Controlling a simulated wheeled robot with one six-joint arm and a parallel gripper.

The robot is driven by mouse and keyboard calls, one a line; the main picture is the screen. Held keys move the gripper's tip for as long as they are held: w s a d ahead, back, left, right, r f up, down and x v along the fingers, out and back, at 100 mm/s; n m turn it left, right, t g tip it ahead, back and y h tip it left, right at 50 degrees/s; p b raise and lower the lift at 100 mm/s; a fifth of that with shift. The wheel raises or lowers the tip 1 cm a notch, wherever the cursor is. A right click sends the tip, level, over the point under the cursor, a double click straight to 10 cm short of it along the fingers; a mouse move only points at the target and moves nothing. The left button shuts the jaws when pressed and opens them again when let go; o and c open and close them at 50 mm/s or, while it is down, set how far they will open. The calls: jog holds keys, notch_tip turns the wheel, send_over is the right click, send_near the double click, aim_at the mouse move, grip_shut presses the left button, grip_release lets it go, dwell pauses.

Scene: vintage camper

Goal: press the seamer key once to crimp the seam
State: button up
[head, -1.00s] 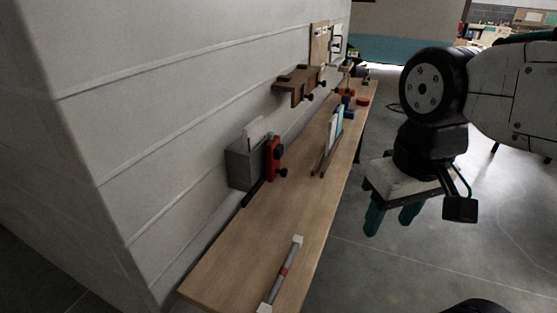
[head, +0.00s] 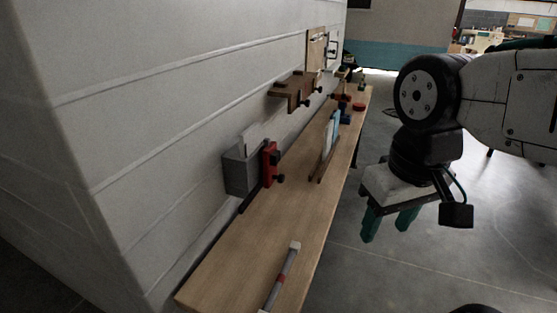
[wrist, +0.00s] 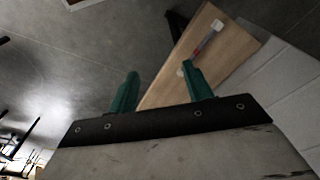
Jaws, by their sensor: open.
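A red upright piece with black knobs (head: 269,164) stands beside a grey box (head: 241,172) against the white panelled wall, at the back edge of the wooden bench. I cannot tell for certain whether this is the seamer or its key. My gripper (head: 388,228) hangs to the right of the bench over the floor, apart from everything, with its two green fingers spread and nothing between them. In the wrist view my gripper (wrist: 160,70) is also open and empty, with the bench beyond the fingers. The red piece is not visible in the wrist view.
A grey rod with white ends and a red band (head: 281,278) lies on the near end of the bench (head: 240,262). Upright boards (head: 328,145) and small coloured items stand further along. A brown bracket (head: 292,93) is on the wall.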

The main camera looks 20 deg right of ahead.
grip_shut()
dwell(1.7)
